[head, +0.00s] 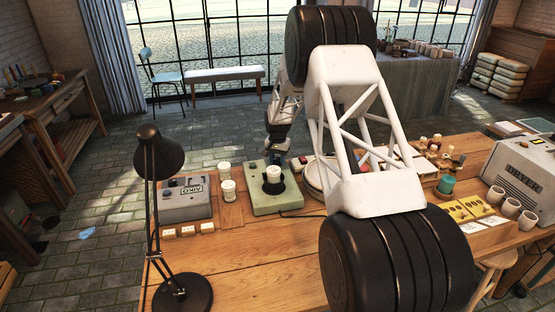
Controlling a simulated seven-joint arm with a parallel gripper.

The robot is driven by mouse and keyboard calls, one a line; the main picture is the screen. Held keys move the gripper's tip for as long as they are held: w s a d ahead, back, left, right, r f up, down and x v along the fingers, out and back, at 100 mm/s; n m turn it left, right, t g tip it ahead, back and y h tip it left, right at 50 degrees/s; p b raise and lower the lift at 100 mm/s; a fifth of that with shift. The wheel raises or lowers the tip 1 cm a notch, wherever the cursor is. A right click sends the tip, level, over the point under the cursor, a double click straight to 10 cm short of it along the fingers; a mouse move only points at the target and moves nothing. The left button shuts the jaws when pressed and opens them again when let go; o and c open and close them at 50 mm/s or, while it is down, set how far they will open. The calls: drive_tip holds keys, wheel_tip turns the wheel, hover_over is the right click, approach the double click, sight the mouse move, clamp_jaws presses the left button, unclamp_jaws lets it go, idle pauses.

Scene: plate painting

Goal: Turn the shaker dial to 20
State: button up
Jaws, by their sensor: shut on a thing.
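The shaker looks to be the green box (262,206) on the wooden table, with a black round holder and a white jar (273,174) standing on its top. My gripper (279,157) reaches down at the far side of the green box, behind the white jar. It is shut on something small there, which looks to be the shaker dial. The dial and its marks are hidden behind the fingers and too small to read.
A grey box (187,203) and two white jars (228,190) stand left of the shaker. A black desk lamp (160,160) stands at the front left. A dryer (522,178), cups and a yellow card (466,209) are on the right.

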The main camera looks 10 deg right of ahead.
sight(278, 159)
drive_tip(key=shift+m, duration=0.4)
drive_tip(key=o, duration=0.9)
drive_tip(key=shift+r, duration=0.15)
drive_tip(key=shift+r, duration=3.75)
drive_tip(key=shift+s+r, duration=0.1)
